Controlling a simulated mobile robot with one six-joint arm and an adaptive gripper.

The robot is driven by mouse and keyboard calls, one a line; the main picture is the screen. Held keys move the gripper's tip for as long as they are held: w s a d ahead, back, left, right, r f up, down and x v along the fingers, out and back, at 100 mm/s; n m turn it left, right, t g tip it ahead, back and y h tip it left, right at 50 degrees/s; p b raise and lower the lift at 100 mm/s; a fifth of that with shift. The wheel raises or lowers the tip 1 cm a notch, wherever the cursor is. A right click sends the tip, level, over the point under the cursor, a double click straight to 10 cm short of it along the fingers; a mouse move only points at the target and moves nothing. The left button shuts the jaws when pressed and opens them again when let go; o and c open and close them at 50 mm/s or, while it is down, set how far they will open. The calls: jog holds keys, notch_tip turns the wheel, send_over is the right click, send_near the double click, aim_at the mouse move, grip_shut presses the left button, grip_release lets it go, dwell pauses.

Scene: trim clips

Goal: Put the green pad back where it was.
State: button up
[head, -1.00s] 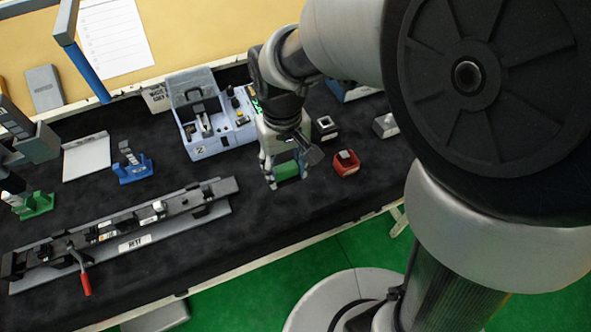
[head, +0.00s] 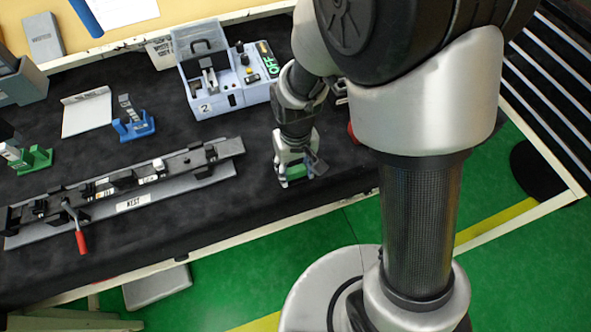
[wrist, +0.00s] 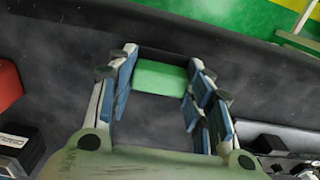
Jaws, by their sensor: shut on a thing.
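The green pad (head: 296,171) is a small block between the fingertips of my gripper (head: 292,178), over the black mat near the table's front edge. In the wrist view the pad (wrist: 160,78) lies across the gap between the two blue-lined fingers of my gripper (wrist: 162,70), which are shut on it. I cannot tell how high it is above the mat. No marked empty place for the pad can be made out.
Left of my gripper lies a long rail fixture (head: 130,187) with a red lever (head: 81,242). Behind stands a pale blue box machine (head: 215,95). A blue stand (head: 135,128) and a green stand (head: 38,160) are farther left. A red block (wrist: 8,85) shows in the wrist view.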

jog(key=shift+f, duration=0.4)
jog(key=shift+f, duration=0.2)
jog(key=o, duration=1.1)
jog(key=shift+o, duration=0.2)
jog(key=shift+r, duration=0.15)
